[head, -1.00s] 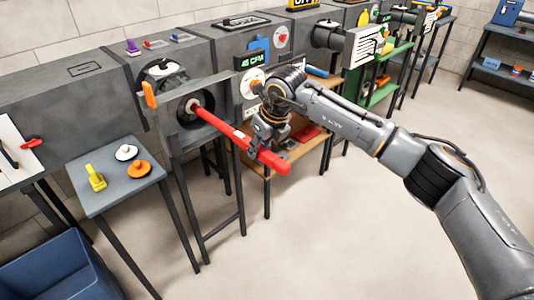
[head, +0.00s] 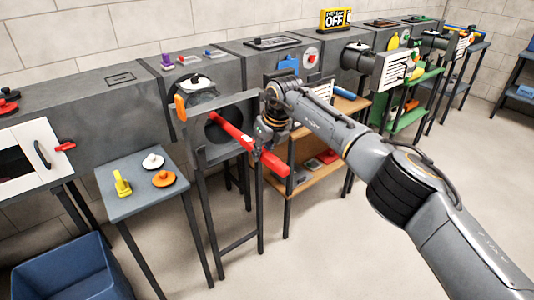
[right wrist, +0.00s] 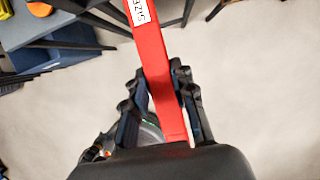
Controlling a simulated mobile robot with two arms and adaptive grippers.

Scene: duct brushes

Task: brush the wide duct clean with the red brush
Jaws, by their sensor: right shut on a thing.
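The red brush (head: 272,162) has a long red handle that slants from the round opening of a grey duct (head: 160,107) out toward the lower right. Its far end lies in the dark opening, and the bristles cannot be made out. My right gripper (head: 262,137) is shut on the handle just outside the opening. In the right wrist view, the red handle (right wrist: 150,55) runs between the two dark fingers of the right gripper (right wrist: 162,85), with a white label farther up. My left gripper is not in view.
A small grey table (head: 130,197) with a yellow clip, a white knob and an orange knob stands left of the opening. A blue bin (head: 65,268) is on the floor. A wooden shelf (head: 310,172) stands to the right. The floor in front is clear.

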